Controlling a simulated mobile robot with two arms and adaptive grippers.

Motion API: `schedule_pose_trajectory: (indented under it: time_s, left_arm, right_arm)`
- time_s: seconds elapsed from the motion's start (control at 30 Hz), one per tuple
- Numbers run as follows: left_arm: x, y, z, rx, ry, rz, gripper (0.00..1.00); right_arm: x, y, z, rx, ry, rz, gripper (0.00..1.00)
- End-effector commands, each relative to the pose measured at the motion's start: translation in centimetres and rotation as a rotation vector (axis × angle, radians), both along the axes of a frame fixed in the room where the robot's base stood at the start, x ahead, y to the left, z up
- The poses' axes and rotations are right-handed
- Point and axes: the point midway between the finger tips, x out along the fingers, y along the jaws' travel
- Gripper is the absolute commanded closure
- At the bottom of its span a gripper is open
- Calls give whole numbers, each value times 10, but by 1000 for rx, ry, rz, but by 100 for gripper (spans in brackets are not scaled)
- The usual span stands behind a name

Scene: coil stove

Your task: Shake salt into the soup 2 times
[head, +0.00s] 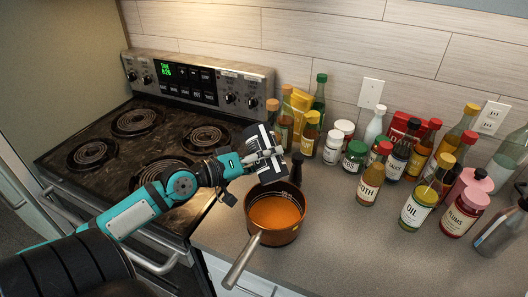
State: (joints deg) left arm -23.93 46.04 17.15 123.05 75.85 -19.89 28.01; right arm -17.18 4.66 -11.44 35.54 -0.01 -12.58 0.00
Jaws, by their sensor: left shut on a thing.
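A copper-coloured pot (274,233) with orange soup (276,212) stands on the grey counter just right of the stove. Its long metal handle points to the lower left. My left gripper (270,163) is above the pot's far rim, tilted, with its fingers closed. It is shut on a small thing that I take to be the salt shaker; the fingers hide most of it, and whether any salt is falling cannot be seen. A dark slim shaker or bottle (297,168) shows just right of the fingers, behind the pot. My right gripper is not in view.
A coil stove (150,140) with empty burners is at the left. Several jars and bottles crowd the back and right, including a white-lidded jar (333,146), a green-lidded jar (355,156) and an oil bottle (420,205). The counter right of the pot is clear.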

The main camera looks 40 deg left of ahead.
Motion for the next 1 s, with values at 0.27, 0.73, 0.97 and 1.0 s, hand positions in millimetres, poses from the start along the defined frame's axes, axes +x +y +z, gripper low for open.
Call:
schedule_pose_trajectory:
  time_s: [0.27,0.73,0.97,1.0]
  left_arm:
    - [-2,-5,4,93,-55,1,91]
    - [-2,-5,9,97,-57,1,91]
    - [-2,-5,26,97,-57,1,91]
    - [-2,-5,29,97,-57,1,91]
  right_arm:
    - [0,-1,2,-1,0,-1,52]
    - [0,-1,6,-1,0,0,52]
    - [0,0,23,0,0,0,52]
    - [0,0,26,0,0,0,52]
